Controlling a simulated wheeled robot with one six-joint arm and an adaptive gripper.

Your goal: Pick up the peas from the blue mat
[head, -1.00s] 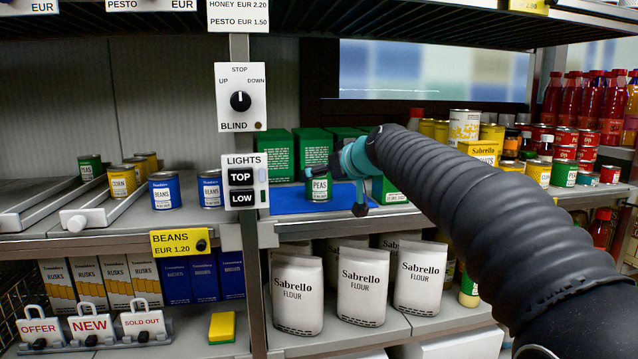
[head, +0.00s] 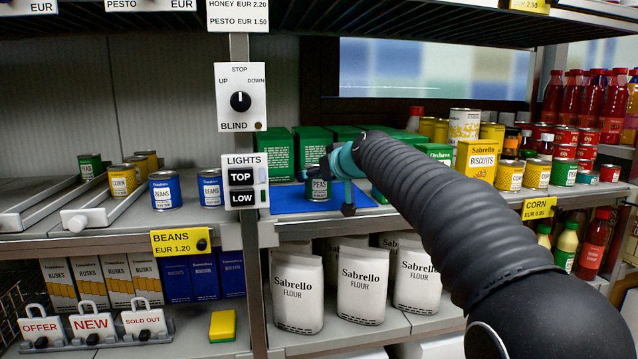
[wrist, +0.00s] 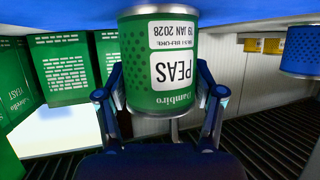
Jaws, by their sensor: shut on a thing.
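The peas (head: 319,190) are a green can with a white label, standing upright at the blue mat (head: 287,203) on the middle shelf. In the wrist view the picture is upside down, and the can of peas (wrist: 163,65) sits between my fingers with its base close to the blue surface. I cannot tell whether the base touches the mat. My gripper (head: 328,174) reaches in from the right and is shut on the can, also seen in the wrist view (wrist: 160,95). My fingers hide part of the can's sides.
Green boxes (head: 308,150) stand behind the mat. The post with the light switches (head: 243,188) is close on the left, with a blue beans can (head: 210,188) beyond it. A yellow biscuits box (head: 477,160) and cans stand right. Flour bags (head: 362,285) fill the shelf below.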

